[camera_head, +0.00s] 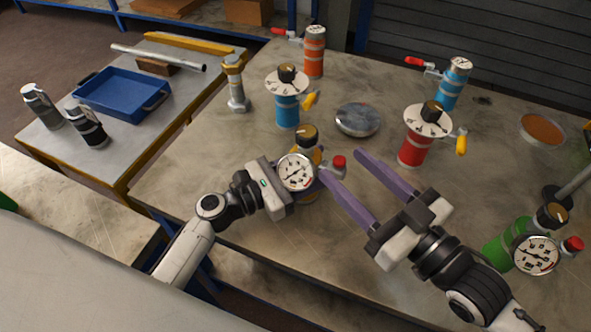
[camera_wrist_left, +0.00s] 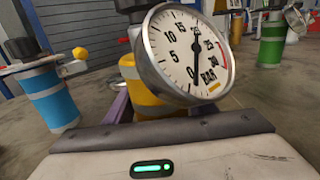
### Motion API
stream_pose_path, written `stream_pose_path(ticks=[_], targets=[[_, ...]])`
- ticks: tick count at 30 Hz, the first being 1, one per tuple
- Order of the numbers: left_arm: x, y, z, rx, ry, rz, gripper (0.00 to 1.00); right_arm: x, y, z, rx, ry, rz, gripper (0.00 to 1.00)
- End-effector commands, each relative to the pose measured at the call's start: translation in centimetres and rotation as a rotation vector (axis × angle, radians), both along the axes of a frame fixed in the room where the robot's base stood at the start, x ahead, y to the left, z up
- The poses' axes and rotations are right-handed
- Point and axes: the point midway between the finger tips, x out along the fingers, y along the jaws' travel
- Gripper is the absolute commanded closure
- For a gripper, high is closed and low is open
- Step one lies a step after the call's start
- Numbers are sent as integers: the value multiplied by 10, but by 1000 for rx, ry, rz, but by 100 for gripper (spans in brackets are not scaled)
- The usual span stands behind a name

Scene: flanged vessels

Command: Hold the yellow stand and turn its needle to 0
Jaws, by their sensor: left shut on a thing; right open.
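The yellow stand (camera_head: 313,153) stands near the table's front edge, with a black knob (camera_head: 307,135) on top, a round white gauge (camera_head: 296,172) in front and a red-ended side fitting (camera_head: 339,162). In the left wrist view the yellow body (camera_wrist_left: 150,103) shows behind the gauge (camera_wrist_left: 186,50), marked 0 to 30 BAR. Its dark needle lies nearly upright in that picture; its exact reading is unclear. My left gripper (camera_head: 303,188) is shut on the stand, its fingertips mostly hidden. My right gripper (camera_head: 343,164) is open and empty, its purple fingers to the right, one near the red fitting.
Blue (camera_head: 287,110) and red (camera_head: 414,150) vessels with dial plates stand behind. A green vessel (camera_head: 498,252) with a gauge is at the right. A round metal disc (camera_head: 357,120) lies mid-table. A blue tray (camera_head: 122,92) sits on the left side table. The table's centre is fairly clear.

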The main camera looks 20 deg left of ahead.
Motion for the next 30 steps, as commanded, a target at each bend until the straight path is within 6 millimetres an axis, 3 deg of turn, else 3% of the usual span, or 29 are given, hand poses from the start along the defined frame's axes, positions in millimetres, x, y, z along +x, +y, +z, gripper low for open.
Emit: stream_pose_path(ticks=[10,19,23,30], targets=[[0,1,0,1,0,2,92,3,8,2,17,-11,30,49],[0,1,0,1,0,2,92,15,29,3,71,-40,216,49],[0,1,0,1,0,2,92,24,23,0,63,-39,304,49],[0,1,0,1,0,2,92,44,-4,-4,19,-20,416,49]])
